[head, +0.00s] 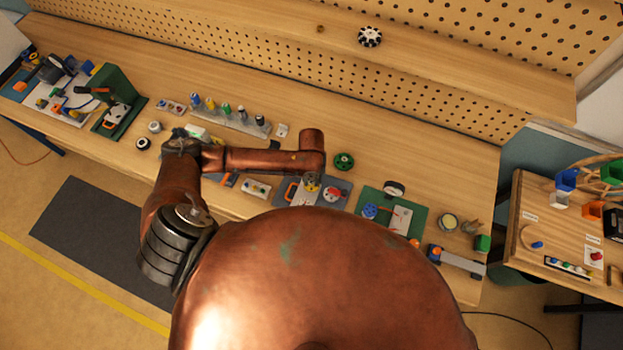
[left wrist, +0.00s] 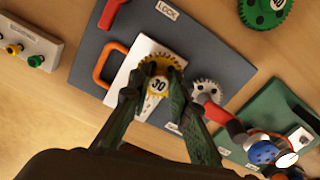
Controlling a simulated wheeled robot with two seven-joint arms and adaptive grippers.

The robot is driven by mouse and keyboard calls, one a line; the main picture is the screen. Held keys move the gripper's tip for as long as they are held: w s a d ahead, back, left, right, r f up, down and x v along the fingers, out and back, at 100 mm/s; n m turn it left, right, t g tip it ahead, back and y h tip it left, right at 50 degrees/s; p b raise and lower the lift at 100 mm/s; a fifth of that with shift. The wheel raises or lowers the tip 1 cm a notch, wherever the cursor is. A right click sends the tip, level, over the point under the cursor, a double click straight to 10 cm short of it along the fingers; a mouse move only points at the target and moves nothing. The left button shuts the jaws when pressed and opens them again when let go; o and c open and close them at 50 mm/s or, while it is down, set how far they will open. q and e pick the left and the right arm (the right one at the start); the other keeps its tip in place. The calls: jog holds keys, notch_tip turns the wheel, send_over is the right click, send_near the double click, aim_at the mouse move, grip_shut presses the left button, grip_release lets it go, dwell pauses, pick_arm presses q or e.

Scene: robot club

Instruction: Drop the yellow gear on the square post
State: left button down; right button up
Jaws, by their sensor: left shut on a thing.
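The yellow gear (left wrist: 158,66), marked 30, is between the two dark fingers of my left gripper (left wrist: 158,84), which is shut on it. In the left wrist view the gear appears over a white plate (left wrist: 119,80) on a grey board (left wrist: 91,52) labelled LOCK. I cannot tell whether it touches the plate. No square post can be made out; the gear and fingers cover that area. In the head view my left gripper (head: 312,176) points down over the same board (head: 340,186), with the yellow gear (head: 312,186) at its tip. My right gripper is not in view.
A grey gear (left wrist: 206,90) with a red handle (left wrist: 222,114) stands close right of the yellow gear. An orange handle (left wrist: 99,66) is on the left. A green gear (head: 344,161) lies on the bench behind. A green board (head: 370,194) is to the right.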

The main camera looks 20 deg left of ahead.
pick_arm(q)
jog(key=shift+p, duration=0.3)
jog(key=shift+f, duration=0.75)
dwell(1.0)
jog(key=shift+p, duration=0.45)
jog(key=shift+f, duration=0.25)
dwell(0.7)
jog(key=c, duration=2)
grip_release()
jog(key=shift+o, duration=0.2)
jog(key=shift+r, duration=0.15)
